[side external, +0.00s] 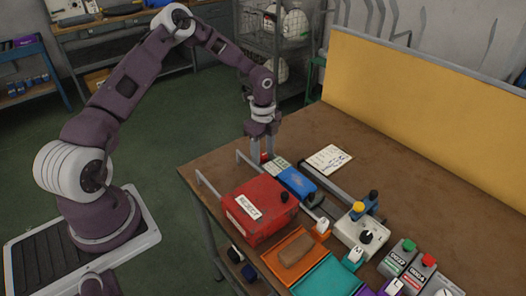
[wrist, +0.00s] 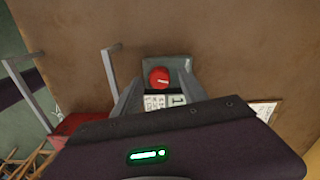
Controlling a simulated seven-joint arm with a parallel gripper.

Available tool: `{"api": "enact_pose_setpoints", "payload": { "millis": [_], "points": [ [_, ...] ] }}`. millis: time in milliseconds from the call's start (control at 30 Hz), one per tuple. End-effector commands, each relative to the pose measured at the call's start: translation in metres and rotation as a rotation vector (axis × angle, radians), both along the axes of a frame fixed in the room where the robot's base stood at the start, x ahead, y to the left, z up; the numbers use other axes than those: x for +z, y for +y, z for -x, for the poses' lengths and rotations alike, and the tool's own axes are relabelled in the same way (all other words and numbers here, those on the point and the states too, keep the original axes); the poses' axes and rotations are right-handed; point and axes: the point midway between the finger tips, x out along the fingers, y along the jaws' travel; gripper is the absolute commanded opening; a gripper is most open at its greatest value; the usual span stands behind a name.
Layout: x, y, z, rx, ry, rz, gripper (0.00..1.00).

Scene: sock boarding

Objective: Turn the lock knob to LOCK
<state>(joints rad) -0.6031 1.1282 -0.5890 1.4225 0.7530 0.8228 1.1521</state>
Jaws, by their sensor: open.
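A round red knob (wrist: 158,77) with a small pale mark sits on a small grey box (wrist: 180,64), seen in the wrist view. White labels, one with a "1", lie just in front of it. In the side view only a bit of red (side external: 264,157) shows between my fingers. My gripper (side external: 262,149) points down over the box at the table's far-left part, its fingers apart on either side of the knob. I cannot tell whether they touch it. No LOCK marking is readable.
A red "REJECT" box (side external: 262,212) and metal rails (side external: 209,184) stand close by. A blue item (side external: 296,184), a white box with a black knob (side external: 361,234) and several trays fill the front. A paper sheet (side external: 327,159) lies behind, with bare table (side external: 400,170) around it.

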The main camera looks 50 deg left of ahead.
Motion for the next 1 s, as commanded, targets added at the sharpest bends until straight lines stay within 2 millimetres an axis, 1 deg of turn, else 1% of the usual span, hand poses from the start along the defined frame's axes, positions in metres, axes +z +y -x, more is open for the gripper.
{"api": "enact_pose_setpoints", "payload": {
  "millis": [233, 367, 400, 500, 767, 1000],
  "points": [
    [-0.0020, -0.0001, 0.0000, 0.000, 0.000, -0.001, 0.50],
    [-0.0018, -0.0001, 0.0001, 0.000, 0.000, -0.001, 0.25],
    [-0.0018, -0.0001, 0.0001, 0.000, 0.000, -0.001, 0.17],
    [-0.0017, 0.0000, 0.0001, 0.000, 0.000, -0.001, 0.00],
    [-0.0015, 0.0000, 0.0001, -0.023, 0.000, -0.001, 0.00],
    [-0.0013, 0.0004, 0.0002, -0.148, -0.001, -0.002, 0.00]
  ]
}}
